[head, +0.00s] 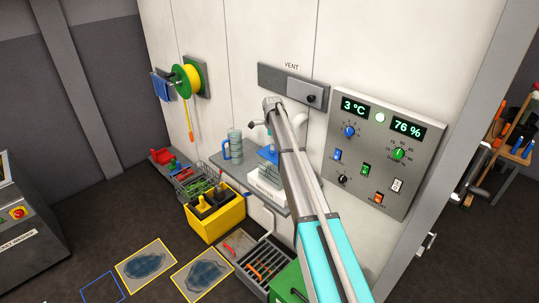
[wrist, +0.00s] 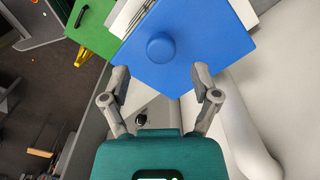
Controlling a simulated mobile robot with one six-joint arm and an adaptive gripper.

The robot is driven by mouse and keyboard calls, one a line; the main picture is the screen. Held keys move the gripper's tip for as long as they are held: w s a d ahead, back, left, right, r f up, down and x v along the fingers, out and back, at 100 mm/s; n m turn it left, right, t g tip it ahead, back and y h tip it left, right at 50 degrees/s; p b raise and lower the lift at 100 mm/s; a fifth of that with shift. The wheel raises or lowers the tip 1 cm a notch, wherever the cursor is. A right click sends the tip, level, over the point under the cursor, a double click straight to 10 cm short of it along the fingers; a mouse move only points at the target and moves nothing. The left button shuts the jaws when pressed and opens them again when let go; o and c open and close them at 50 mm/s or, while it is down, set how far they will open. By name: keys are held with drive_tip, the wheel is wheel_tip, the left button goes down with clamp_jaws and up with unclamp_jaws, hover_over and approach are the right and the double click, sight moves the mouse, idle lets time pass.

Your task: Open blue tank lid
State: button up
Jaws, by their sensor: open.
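The blue tank lid (wrist: 185,30) is a flat blue panel at the top of the wrist view. It has a round blue knob (wrist: 161,47) on its face and looks closed, though the tank below it is mostly hidden. My gripper (wrist: 161,82) is open and empty, its two fingers spread below the knob near the lid's lower corner. The fingers appear apart from the knob.
A green panel (wrist: 92,25) lies left of the blue lid in the wrist view. A control panel (head: 375,150) and a vent slider (head: 304,93) are on the wall.

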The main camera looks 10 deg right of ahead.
drive_tip(key=shift+f+b, duration=1.45)
drive_tip(key=shift+f, duration=0.35)
